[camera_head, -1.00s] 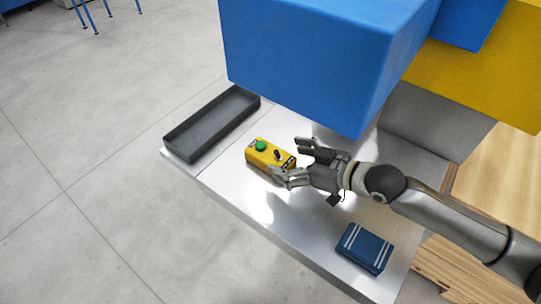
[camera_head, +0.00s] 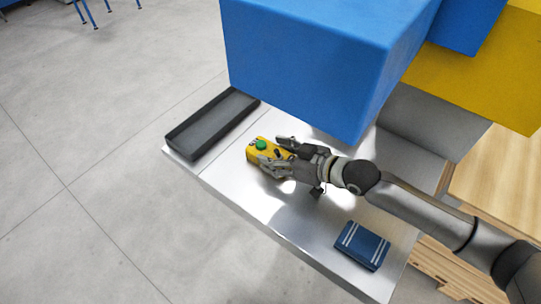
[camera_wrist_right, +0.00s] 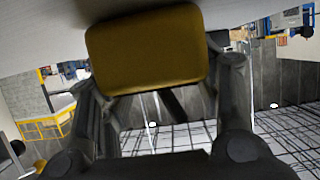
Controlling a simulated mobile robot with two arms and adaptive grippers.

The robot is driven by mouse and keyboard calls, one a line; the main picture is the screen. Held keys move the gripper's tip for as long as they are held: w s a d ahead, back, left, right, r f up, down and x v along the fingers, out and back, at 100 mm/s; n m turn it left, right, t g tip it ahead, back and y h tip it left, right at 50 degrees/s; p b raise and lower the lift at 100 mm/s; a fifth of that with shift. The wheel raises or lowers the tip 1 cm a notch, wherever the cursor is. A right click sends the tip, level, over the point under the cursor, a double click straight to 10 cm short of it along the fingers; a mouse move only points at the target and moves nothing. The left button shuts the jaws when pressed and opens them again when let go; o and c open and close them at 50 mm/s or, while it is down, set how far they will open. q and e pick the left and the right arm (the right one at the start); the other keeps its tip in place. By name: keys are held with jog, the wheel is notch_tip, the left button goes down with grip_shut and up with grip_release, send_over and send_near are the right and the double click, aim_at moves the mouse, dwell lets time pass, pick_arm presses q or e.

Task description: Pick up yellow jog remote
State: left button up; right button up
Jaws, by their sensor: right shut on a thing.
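The yellow jog remote (camera_head: 254,153), with a green button on top, lies on the metal table between the dark tray and the blue box. My right gripper (camera_head: 274,155) is shut on it, its fingers on either side of the remote's near end. In the right wrist view the remote's yellow end face (camera_wrist_right: 148,48) fills the upper middle, between the two fingers of my right gripper (camera_wrist_right: 165,75). The fingers hide part of the remote in the head view. My left gripper is not in view.
A dark empty tray (camera_head: 178,147) lies at the table's left end. A small blue box with white stripes (camera_head: 362,246) lies near the front right edge. A large blue block (camera_head: 300,50) overhangs the back of the metal table (camera_head: 235,190).

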aim_at(275, 157)
jog(key=shift+c, duration=0.9)
jog(key=shift+r, duration=0.1)
jog(key=shift+r+b, duration=0.35)
jog(key=shift+r, duration=0.1)
jog(key=r, duration=0.1)
jog(key=r+b, duration=0.1)
jog(key=shift+s+a+r, duration=0.25)
jog(key=shift+r, duration=0.1)
jog(key=s+a+r+b, duration=0.2)
jog(key=s+a+r, duration=0.6)
jog(key=s+r, duration=0.1)
jog(key=shift+s+a+r, duration=0.15)
jog(key=shift+s, duration=0.5)
